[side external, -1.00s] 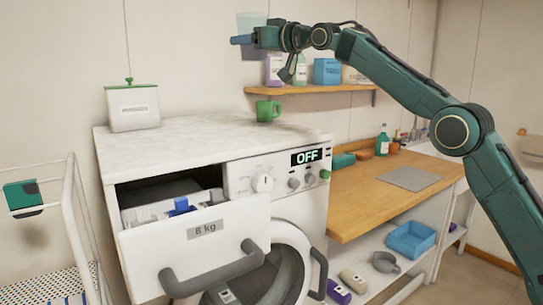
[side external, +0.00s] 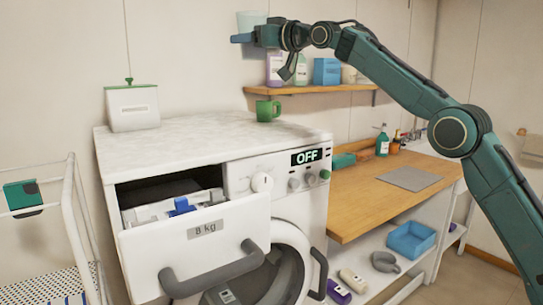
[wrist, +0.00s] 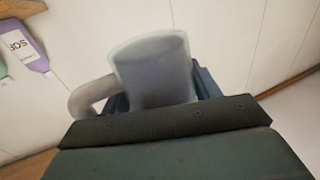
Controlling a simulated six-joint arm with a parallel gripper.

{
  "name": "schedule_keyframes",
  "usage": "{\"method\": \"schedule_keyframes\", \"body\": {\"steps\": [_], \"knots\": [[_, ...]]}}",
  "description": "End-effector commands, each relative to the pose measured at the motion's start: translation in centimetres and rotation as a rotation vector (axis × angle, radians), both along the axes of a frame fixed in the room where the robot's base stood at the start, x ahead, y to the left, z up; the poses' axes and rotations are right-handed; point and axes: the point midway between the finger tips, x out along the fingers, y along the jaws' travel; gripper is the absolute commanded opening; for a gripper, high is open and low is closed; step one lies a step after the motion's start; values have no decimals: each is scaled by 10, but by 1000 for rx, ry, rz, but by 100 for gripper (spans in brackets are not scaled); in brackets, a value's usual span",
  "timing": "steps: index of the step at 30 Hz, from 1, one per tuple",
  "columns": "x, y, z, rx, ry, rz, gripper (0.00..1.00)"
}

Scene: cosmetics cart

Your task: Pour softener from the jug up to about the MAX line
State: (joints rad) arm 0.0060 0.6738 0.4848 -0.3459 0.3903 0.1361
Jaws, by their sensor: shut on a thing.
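My gripper (side external: 243,39) is shut on a translucent pale jug (side external: 252,20), held high above the back of the washing machine, in front of the wall. In the wrist view the jug (wrist: 155,70) stands between the jaws, its handle to the left and its lower part hidden by my gripper. No MAX line is readable. The jug is well above and apart from the drawer.
A wooden shelf (side external: 310,90) with bottles and a blue box (side external: 327,71) is close below my gripper. A white container (side external: 133,108) stands back left. The machine's top is mostly clear.

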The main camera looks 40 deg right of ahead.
Motion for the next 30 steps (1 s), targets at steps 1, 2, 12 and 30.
{"method": "schedule_keyframes", "body": {"steps": [1, 2, 12, 30], "knots": [[-1, 0, 1, 0, -3, 0, 32], [0, 0, 1, 0, -2, 1, 32], [0, 7, -9, 0, -1, 28, 32], [-9, 49, -73, 1, -1, 208, 32]]}}
